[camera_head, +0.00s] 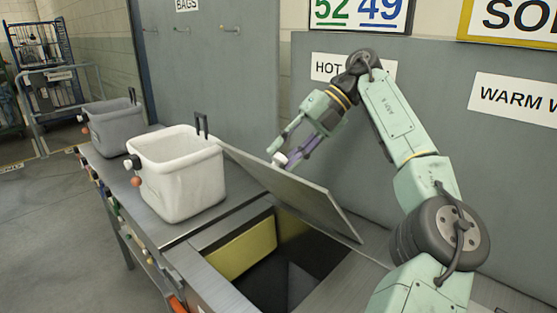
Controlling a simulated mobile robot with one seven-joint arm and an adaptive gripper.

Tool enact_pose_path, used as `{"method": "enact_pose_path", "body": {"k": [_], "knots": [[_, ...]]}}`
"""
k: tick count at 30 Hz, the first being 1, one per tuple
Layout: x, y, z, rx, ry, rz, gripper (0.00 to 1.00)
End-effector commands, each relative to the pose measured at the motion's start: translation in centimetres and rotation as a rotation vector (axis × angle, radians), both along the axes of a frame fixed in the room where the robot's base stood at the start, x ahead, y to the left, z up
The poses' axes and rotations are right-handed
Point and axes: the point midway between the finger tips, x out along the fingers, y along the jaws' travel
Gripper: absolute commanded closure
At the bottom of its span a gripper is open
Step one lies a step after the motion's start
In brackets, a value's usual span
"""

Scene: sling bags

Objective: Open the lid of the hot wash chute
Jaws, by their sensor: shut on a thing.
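The lid (300,190) of the hot wash chute is a flat grey metal panel. It is raised and tilted, and the chute's dark opening (275,280) with a yellow inner wall shows below it. My gripper (279,158) is at the lid's raised upper edge, shut on the lid there. The exact contact is small and hard to make out. The "HOT" sign (326,67) is on the grey wall panel behind, partly covered by my arm.
A white tub (178,177) stands on the metal counter just left of the lid. A grey tub (115,125) is behind it. The wall panel rises close behind my arm. A "WARM W" sign (515,97) is at right. Open floor (45,240) lies at left.

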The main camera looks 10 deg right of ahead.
Motion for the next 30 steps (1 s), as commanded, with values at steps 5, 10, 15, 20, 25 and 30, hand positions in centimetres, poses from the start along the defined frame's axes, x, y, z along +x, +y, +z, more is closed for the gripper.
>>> {"method": "enact_pose_path", "body": {"k": [5,10,15,20,25,30], "knots": [[0.41,-0.45,0.39,0.020,0.012,-0.001,1.00],[0.52,-0.62,0.48,0.025,0.016,-0.001,1.00],[0.51,-0.63,0.48,0.025,0.017,0.000,1.00],[0.51,-0.63,0.46,0.025,0.017,0.000,1.00],[0.50,-0.64,0.44,0.024,0.018,-0.001,0.58],[0.48,-0.65,0.42,0.024,0.018,0.000,0.50]]}}
